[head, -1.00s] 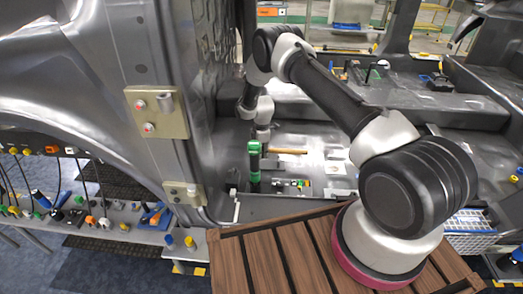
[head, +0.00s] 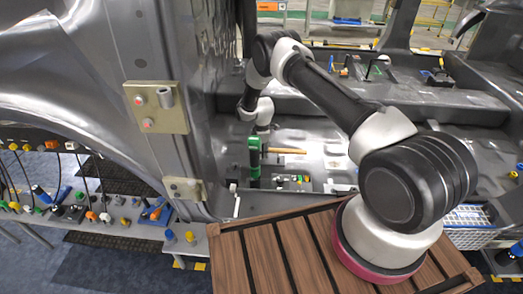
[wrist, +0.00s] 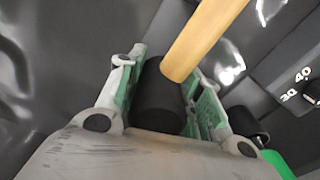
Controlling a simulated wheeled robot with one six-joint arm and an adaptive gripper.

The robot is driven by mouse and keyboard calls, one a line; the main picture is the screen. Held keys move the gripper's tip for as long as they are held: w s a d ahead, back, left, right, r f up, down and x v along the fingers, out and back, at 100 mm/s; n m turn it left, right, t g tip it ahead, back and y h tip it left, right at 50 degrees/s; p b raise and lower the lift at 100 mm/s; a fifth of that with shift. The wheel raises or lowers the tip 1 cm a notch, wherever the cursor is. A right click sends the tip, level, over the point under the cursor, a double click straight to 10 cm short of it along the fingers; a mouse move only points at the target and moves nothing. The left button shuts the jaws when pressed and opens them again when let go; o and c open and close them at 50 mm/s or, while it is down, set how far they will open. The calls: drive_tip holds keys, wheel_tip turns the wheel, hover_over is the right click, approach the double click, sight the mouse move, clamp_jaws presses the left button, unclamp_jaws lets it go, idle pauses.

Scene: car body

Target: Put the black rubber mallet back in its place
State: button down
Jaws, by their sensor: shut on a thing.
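The black rubber mallet has a black cylindrical head (wrist: 160,97) and a pale wooden handle (wrist: 203,38). My gripper (wrist: 166,82) is shut on the head, with a green-padded finger on each side of it. The handle sticks out past the fingers toward the upper right in the wrist view. In the head view my gripper (head: 255,158) is small, beyond the door pillar, and the mallet handle (head: 288,151) points right from it, roughly level. The mallet head is hard to make out there. I cannot tell whether the mallet touches anything below.
A dark block marked with numbers (wrist: 300,90) lies to the right in the wrist view. Small coloured items (head: 297,180) lie on the car floor below my gripper. The grey door pillar (head: 160,130) stands close on the left. A white wire basket (head: 468,222) is at right.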

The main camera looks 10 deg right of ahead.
drive_tip(key=shift+f, duration=0.95)
drive_tip(key=c, duration=0.9)
unclamp_jaws()
wheel_tip(320, 180, up, 12)
drive_tip(key=shift+d+f, duration=0.1)
wheel_tip(320, 180, up, 17)
drive_tip(key=shift+r, duration=0.1)
idle(0.5)
